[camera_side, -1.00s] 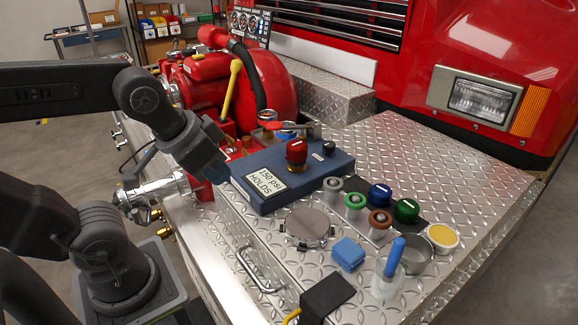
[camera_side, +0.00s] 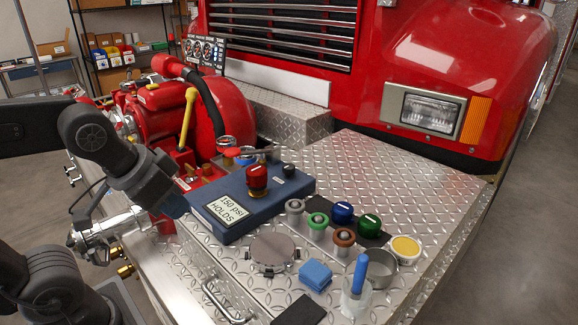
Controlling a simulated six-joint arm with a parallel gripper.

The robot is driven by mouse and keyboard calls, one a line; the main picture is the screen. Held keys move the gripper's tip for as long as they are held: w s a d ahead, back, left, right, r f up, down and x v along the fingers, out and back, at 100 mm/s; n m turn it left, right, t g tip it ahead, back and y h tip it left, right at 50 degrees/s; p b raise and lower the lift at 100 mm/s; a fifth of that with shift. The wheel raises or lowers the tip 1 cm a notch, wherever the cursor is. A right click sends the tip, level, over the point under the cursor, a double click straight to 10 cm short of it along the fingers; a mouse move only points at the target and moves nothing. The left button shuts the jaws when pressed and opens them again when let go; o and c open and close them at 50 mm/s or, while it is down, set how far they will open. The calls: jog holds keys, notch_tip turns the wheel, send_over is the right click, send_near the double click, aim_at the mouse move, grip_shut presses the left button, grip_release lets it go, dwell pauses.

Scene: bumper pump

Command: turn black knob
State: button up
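A small black knob (camera_side: 289,170) sits on the far right corner of a blue box (camera_side: 247,212), on the diamond-plate deck. A larger red knob (camera_side: 257,180) stands on the same box, left of the black one. The box has a label (camera_side: 227,209) reading "150 psi HOLDS". My gripper (camera_side: 174,206) is at the left, beside the box's left end and well apart from the black knob. It is seen from behind and the side, so its fingers and opening are not clear. I see nothing held in it.
Green (camera_side: 369,224) and blue (camera_side: 342,212) caps, brown and grey fittings, a blue block (camera_side: 315,275) and a cup (camera_side: 356,297) with a blue-handled tool stand right of the box. A yellow lever (camera_side: 188,118) and a hose rise behind. The deck's far right is clear.

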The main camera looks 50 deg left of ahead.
jog(key=o, duration=0.7)
jog(key=w+r, duration=0.2)
jog(key=w, duration=0.1)
jog(key=w+a+r+m+g, duration=0.1)
jog(key=w+r, duration=0.2)
jog(key=w, duration=0.1)
jog(key=w+a+r+m, duration=0.1)
jog(key=w+r, duration=0.1)
jog(key=w, duration=0.2)
jog(key=shift+w+r, duration=0.15)
jog(key=shift+r, duration=0.2)
jog(key=o, duration=0.4)
jog(key=w, duration=0.3)
jog(key=w+a+r+m+g, duration=0.1)
jog(key=w, duration=0.2)
jog(key=w+a+r+m, duration=0.1)
jog(key=w, duration=0.3)
jog(key=shift+a+g, duration=0.2)
jog(key=shift+g, duration=0.1)
jog(key=shift+c, duration=0.2)
jog(key=m+g, duration=0.3)
jog(key=m, duration=0.2)
send_over(289, 166)
notch_tip(289, 166, down, 10)
notch_tip(289, 166, down, 14)
jog(key=shift+r, duration=0.1)
jog(key=shift+c, duration=0.2)
jog(key=c, duration=0.9)
